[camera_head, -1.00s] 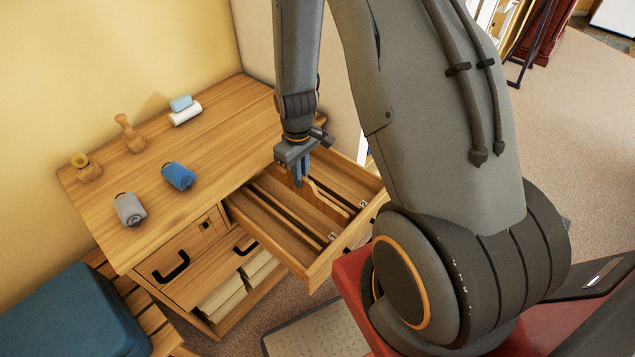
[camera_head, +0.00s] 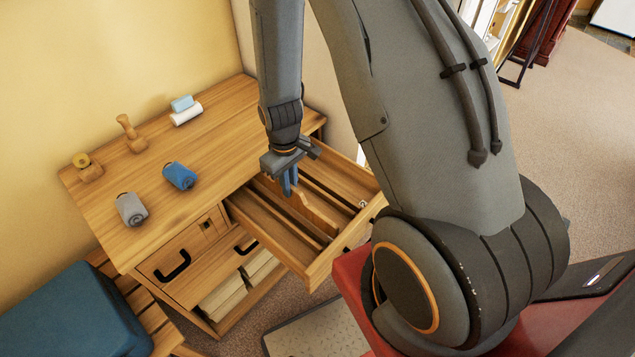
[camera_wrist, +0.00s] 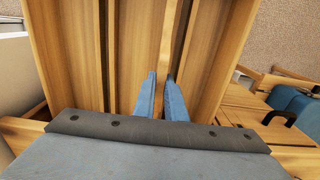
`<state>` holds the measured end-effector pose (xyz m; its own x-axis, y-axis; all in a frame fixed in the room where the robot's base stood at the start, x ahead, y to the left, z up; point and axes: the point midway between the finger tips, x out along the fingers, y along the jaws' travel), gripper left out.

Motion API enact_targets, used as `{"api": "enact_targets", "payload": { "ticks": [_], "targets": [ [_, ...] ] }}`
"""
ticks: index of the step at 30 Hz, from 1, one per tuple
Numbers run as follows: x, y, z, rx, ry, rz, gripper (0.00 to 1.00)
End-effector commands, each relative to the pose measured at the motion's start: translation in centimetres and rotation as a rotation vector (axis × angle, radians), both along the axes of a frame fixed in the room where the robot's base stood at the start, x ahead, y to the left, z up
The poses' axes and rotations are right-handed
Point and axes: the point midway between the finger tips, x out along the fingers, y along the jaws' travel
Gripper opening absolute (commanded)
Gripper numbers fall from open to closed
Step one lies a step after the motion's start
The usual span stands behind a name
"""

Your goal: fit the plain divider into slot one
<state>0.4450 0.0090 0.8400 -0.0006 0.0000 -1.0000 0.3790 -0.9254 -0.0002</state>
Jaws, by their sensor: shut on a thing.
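My gripper (camera_head: 289,183) is over the open drawer (camera_head: 315,270), its blue fingers pointing down. It is shut on the plain divider (camera_head: 314,212), a thin light-wood board with a curved top edge. In the wrist view the divider (camera_wrist: 169,30) runs edge-on away from between the fingertips (camera_wrist: 161,88). It is roughly in line with the length of the drawer, beside a dark slot line (camera_wrist: 185,40). Another dark line (camera_wrist: 104,50) lies further left. A small label (camera_head: 363,204) shows on the drawer's front wall. I cannot tell whether the divider's lower edge is in a slot.
The wooden dresser top (camera_head: 215,150) holds a grey roll (camera_head: 131,209), a blue roll (camera_head: 180,176), wooden pegs (camera_head: 131,134) and a stacked blue-and-white pair (camera_head: 185,112). A blue cushioned seat (camera_head: 75,315) stands at lower left. The drawer's walls rise around the gripper.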

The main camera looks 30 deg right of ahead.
Motion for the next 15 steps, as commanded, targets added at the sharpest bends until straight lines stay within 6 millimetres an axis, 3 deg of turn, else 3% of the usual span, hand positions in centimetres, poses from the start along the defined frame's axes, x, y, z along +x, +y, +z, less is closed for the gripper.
{"api": "enact_targets", "payload": {
  "ticks": [15],
  "targets": [
    [-0.9,2.2,0.0,0.000,0.000,0.002,0.00]
  ]
}}
